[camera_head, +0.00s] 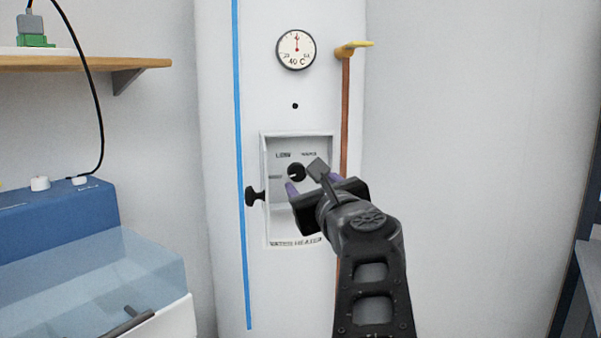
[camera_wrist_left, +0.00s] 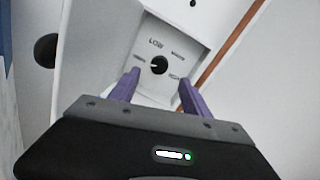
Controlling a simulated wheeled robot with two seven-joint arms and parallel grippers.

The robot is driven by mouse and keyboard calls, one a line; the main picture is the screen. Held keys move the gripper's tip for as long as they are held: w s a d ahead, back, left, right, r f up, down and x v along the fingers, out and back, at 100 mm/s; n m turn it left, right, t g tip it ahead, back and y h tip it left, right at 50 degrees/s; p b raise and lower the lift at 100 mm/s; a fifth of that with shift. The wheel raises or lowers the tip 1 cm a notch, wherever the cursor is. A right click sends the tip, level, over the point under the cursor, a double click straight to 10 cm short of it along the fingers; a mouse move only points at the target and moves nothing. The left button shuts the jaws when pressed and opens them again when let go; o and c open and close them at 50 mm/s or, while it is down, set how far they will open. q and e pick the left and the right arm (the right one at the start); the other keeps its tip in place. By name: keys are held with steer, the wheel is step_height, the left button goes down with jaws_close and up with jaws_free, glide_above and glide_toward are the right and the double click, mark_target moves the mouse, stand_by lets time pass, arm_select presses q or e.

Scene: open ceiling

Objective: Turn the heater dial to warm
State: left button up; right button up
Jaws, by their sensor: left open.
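The heater dial (camera_head: 296,172) is a small round black knob in a recessed white panel (camera_head: 282,228) marked "WATER HEATER". "LOW" is printed above it, with what looks like "WARM" at its upper right; other labels are too blurred to read. A pale mark on the dial points left. In the left wrist view the dial (camera_wrist_left: 160,65) lies between and beyond the two purple fingertips. My left gripper (camera_head: 314,184) is open and empty in front of the panel, apart from the dial as far as I can tell. It also shows in the wrist view (camera_wrist_left: 159,76). My right gripper is not seen.
A round gauge (camera_head: 296,50) reading 40 C is above the panel. A black knob (camera_head: 253,196) sticks out at the panel's left. A blue machine (camera_head: 60,215) stands lower left, below a wooden shelf (camera_head: 90,63).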

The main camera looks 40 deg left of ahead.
mark_target(298, 172)
arm_select(q)
steer(key=shift+x, duration=4)
steer(key=shift+c, duration=0.5)
jaws_close()
